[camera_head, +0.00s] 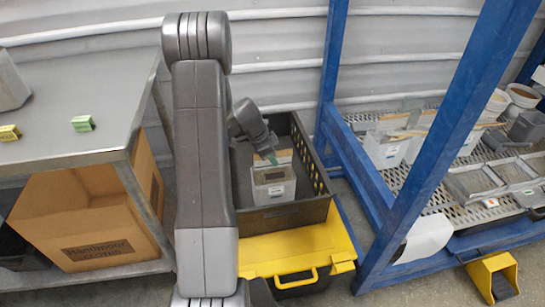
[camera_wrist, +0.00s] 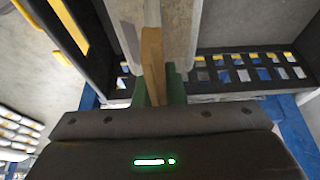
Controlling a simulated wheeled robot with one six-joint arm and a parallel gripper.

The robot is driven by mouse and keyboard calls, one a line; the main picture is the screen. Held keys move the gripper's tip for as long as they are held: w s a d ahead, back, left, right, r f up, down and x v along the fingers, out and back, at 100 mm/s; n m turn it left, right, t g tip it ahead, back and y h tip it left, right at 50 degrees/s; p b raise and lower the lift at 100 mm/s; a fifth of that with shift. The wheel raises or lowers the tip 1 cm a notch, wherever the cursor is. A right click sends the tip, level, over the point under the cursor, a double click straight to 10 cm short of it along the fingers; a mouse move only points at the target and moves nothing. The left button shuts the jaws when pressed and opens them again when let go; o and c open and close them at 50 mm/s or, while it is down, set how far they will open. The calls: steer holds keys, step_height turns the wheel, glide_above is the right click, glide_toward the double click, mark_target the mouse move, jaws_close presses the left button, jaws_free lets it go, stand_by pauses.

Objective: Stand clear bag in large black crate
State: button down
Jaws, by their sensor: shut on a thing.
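The clear bag (camera_head: 273,188), whitish with a small label, is upright inside the large black crate (camera_head: 290,217). A tan wooden strip (camera_head: 284,156) runs along its top. My gripper (camera_head: 272,159) is over the crate, its green fingertips at the strip. In the wrist view, the green fingers of my gripper (camera_wrist: 160,82) are shut on the wooden strip (camera_wrist: 152,60), with the pale bag (camera_wrist: 184,30) beyond. The slotted wall of the crate (camera_wrist: 232,55) shows behind it. I cannot tell whether the bag's bottom touches the crate floor.
The crate rests on a yellow and black case (camera_head: 290,250). A blue rack (camera_head: 430,130) stands close on the right, with similar bags (camera_head: 385,150) on its mesh shelf. A metal table (camera_head: 80,100) is at left, a cardboard box (camera_head: 85,225) under it. A yellow pedal (camera_head: 492,275) lies at front right.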

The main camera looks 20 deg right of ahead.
steer(key=c, duration=1.5)
jaws_free()
steer(key=p+v, duration=0.1)
steer(key=v, duration=1.1)
steer(key=shift+a, duration=0.1)
